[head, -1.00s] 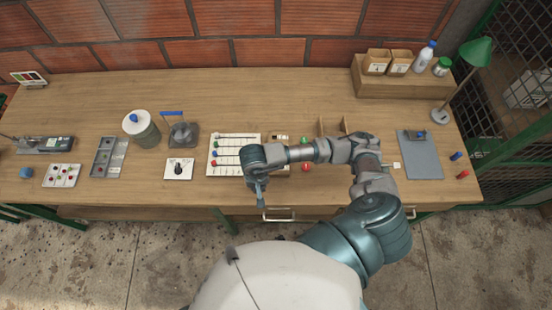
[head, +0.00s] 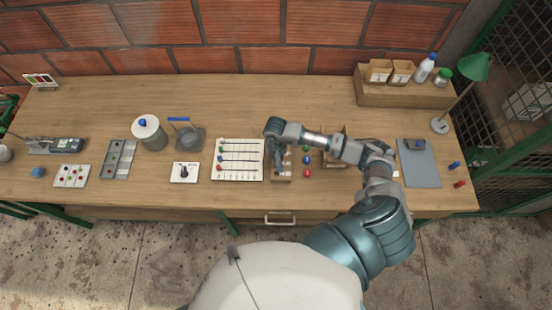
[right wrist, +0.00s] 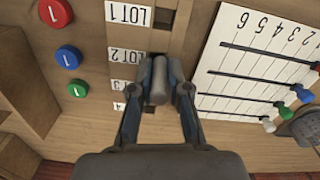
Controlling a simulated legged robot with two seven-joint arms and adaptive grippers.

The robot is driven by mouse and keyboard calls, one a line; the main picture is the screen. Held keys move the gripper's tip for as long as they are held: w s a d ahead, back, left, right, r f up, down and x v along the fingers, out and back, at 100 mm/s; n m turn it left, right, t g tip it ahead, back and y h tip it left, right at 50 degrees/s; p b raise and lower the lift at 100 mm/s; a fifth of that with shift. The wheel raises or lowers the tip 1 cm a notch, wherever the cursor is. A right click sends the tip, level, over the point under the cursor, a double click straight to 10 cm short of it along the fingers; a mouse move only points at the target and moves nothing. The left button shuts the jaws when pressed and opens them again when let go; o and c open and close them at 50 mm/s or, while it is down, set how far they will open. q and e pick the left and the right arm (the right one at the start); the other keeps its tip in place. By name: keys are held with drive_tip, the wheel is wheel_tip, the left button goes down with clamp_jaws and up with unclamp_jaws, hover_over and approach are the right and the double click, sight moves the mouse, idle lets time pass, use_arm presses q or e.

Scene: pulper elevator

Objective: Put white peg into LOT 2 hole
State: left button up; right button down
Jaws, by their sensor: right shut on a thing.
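My right gripper (head: 279,163) is over the wooden LOT block (head: 282,179) in the head view. In the right wrist view, the right gripper (right wrist: 161,75) is shut on the white peg (right wrist: 157,82), which looks grey in shadow between the fingers. The block carries the labels LOT 1 (right wrist: 128,13), LOT 2 (right wrist: 129,56) and more below. A dark square opening (right wrist: 163,18) shows beside LOT 1. The peg's tip is level with the LOT 2 label; the fingers and peg cover much of that hole, so I cannot tell whether the peg is in it. My left gripper is not in view.
A white numbered board (head: 238,174) with rods and coloured beads lies left of the block. Red (right wrist: 56,12), blue (right wrist: 68,57) and green (right wrist: 78,89) discs lie on its other side. A wooden box (head: 334,158) stands to the right.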

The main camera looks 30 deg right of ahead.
drive_tip(key=shift+s+f, duration=0.15)
drive_tip(key=shift+f, duration=0.3)
drive_tip(key=shift+d+f, duration=0.1)
drive_tip(key=shift+f, duration=0.05)
drive_tip(key=c, duration=1.3)
unclamp_jaws()
drive_tip(key=shift+d+f, duration=0.1)
drive_tip(key=shift+c, duration=0.2)
drive_tip(key=shift+o, duration=0.9)
drive_tip(key=shift+d, duration=0.1)
drive_tip(key=r+b, duration=0.2)
drive_tip(key=r, duration=1)
drive_tip(key=shift+w+r, duration=0.15)
drive_tip(key=shift+w, duration=0.05)
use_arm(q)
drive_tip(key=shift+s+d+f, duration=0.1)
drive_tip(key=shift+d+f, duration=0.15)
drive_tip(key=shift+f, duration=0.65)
